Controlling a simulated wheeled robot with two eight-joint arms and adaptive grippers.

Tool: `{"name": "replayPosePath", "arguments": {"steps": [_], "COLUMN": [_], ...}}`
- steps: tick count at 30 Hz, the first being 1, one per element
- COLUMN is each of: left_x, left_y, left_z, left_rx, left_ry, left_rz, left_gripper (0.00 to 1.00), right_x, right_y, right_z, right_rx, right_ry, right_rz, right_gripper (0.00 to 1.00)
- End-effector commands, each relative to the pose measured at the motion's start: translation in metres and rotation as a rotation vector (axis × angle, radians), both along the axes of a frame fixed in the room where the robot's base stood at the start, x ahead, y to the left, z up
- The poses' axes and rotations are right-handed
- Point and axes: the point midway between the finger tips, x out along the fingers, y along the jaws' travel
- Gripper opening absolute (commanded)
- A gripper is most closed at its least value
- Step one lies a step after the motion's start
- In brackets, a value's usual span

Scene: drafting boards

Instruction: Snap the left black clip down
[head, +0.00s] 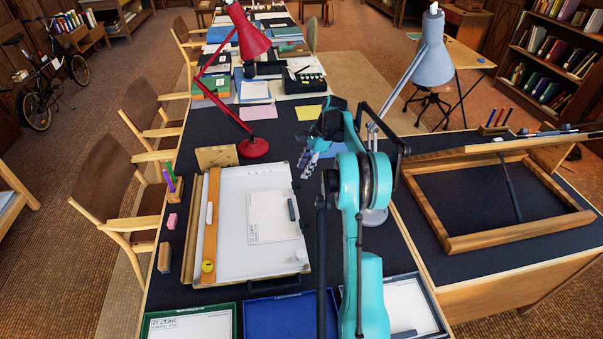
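A small black clip-like piece (292,209) lies along the right side of the white sheet on the drafting board (232,258). I cannot tell whether it is raised or pressed down. Small dark parts (525,133) also show on the top rail of the wooden frame at the right, too small to identify. My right gripper (306,160), on the teal arm, is above the dark desk just beyond the board's far right corner, apart from the black piece. Its fingers are small and partly hidden, so their opening is unclear. My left gripper is not in view.
A red lamp (252,148) stands behind the board, and a grey lamp (432,60) rises behind my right arm. The wooden frame (440,228) occupies the right table. Green (235,315) and blue (250,312) trays sit at the front.

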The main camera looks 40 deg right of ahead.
Motion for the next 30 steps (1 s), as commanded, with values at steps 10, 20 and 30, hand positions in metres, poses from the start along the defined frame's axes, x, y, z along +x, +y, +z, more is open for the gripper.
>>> {"name": "replayPosePath", "arguments": {"steps": [10,20,30], "left_x": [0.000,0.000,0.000], "left_y": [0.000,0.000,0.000], "left_z": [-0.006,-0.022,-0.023], "left_rx": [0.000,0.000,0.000], "left_ry": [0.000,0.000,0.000], "left_rz": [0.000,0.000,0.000], "left_gripper": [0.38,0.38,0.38], "right_x": [0.002,0.011,0.013], "right_y": [-0.012,0.005,0.008], "right_z": [-0.038,-0.082,-0.088], "right_rx": [0.042,0.040,0.040], "right_ry": [0.032,0.030,0.030], "right_rz": [-0.074,-0.073,-0.073], "right_gripper": [0.36,0.36,0.36]}}
